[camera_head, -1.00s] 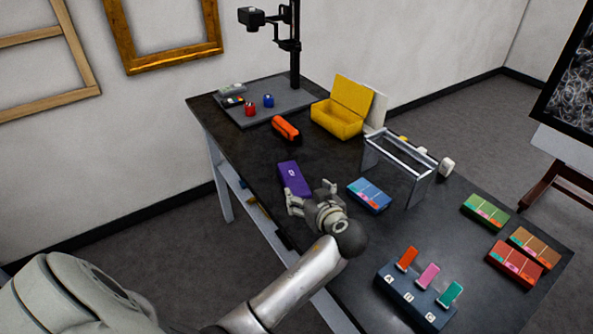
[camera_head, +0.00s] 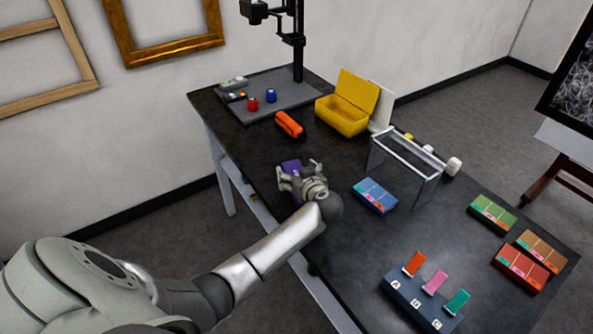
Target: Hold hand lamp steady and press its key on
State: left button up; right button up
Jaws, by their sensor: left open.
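My left gripper (camera_head: 298,169) is open, over the near long edge of the dark table (camera_head: 340,255). It covers much of a flat purple object (camera_head: 291,165), of which only the far end shows clearly. I cannot tell whether the fingers touch it. An orange object with dark parts (camera_head: 289,124) lies apart, beyond the gripper. I cannot tell for sure which of these two is the hand lamp, and no key can be made out. My right gripper is not in view.
An open yellow box (camera_head: 342,118) and a clear stand (camera_head: 408,155) are farther back. A blue box (camera_head: 375,196) is right of my gripper. A slotted block (camera_head: 415,303) holds coloured tabs in front. A camera column (camera_head: 299,45) rises from a grey board (camera_head: 290,97).

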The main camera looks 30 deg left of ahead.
pick_arm(q)
jog(key=shift+w+a+f, duration=0.15)
jog(key=shift+a+f, duration=0.05)
jog(key=shift+a, duration=0.1)
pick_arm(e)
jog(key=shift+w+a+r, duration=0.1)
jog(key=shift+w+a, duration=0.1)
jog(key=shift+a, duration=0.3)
pick_arm(q)
jog(key=c, duration=1.2)
jog(key=o, duration=1.1)
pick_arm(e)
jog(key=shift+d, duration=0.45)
pick_arm(q)
jog(key=c, duration=0.8)
jog(key=shift+o, duration=0.2)
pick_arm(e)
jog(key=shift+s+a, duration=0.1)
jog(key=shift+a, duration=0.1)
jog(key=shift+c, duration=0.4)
